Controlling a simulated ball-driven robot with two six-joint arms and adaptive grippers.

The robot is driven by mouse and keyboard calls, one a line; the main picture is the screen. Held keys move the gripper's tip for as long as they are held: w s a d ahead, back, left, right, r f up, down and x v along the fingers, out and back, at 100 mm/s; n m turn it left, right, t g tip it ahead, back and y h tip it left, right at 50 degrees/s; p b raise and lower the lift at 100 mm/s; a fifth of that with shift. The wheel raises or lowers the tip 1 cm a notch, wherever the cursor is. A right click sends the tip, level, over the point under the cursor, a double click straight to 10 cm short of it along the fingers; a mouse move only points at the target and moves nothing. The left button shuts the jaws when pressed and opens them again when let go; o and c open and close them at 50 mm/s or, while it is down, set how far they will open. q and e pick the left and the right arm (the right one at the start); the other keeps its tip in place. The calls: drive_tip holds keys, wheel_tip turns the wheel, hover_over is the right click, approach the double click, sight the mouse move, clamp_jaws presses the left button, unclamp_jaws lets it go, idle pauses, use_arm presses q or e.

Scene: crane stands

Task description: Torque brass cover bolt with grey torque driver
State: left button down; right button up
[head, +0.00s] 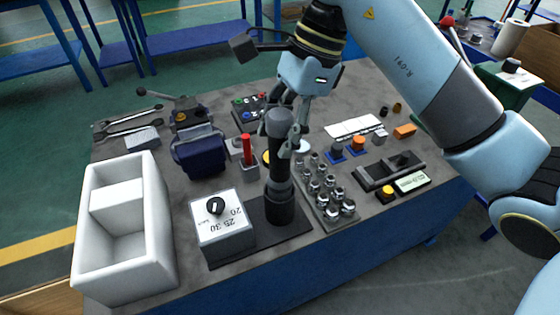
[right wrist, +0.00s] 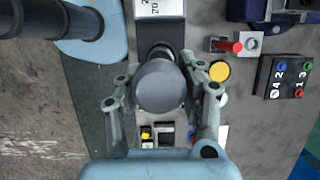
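The grey torque driver (head: 280,165) stands upright in a black holder (head: 281,208) near the table's front edge. In the right wrist view I look onto its round grey top (right wrist: 162,86). My right gripper (head: 285,130) is at the driver's upper end, and it also shows in the right wrist view (right wrist: 161,66). Its fingers are apart, one on each side of the top; whether they touch it is unclear. I cannot pick out a brass cover bolt for certain. A yellow disc (right wrist: 219,71) lies beside the driver. My left gripper is not in view.
A dial box (head: 222,222) stands left of the driver and a tray of several shiny sockets (head: 325,190) right of it. A white bin (head: 98,232), a blue-black case (head: 199,153), a red-handled part (head: 246,148) and a button box (right wrist: 286,78) crowd the table.

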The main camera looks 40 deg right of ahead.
sight(276, 114)
clamp_jaws()
drive_tip(key=shift+r, duration=0.2)
drive_tip(key=shift+r+p, duration=1.85)
drive_tip(key=shift+r, duration=1)
drive_tip(key=shift+r+p, duration=1.15)
drive_tip(key=shift+r, duration=0.25)
drive_tip(key=shift+r+p, duration=1.3)
drive_tip(key=shift+p, duration=0.05)
